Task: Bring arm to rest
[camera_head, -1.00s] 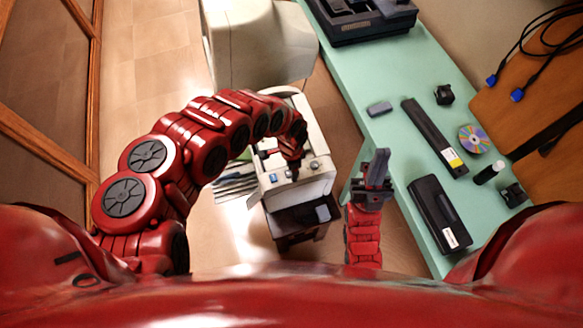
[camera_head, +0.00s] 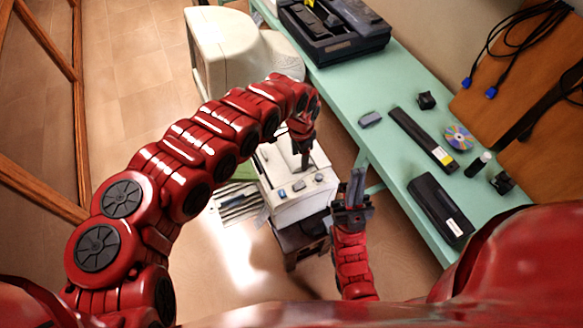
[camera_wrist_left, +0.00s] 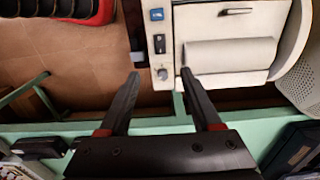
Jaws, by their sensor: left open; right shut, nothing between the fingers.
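My left arm reaches in from the left, and its left gripper (camera_head: 304,158) hangs above the white machine (camera_head: 312,210). In the left wrist view the left gripper (camera_wrist_left: 160,74) has its fingers apart with nothing held between them. The white machine also shows there (camera_wrist_left: 215,72), just beyond the fingertips; I cannot tell the exact gap. My right gripper (camera_head: 355,188) points upward between the white machine and the green table, shut and empty. Part of the left gripper is hidden by its own wrist.
The long green table (camera_head: 392,180) on the right carries a black toolbox (camera_head: 335,45), a long black box (camera_head: 422,138), a black case (camera_head: 440,208), a disc (camera_head: 459,137) and small items. A large pale machine (camera_head: 235,50) stands behind. Open floor lies left.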

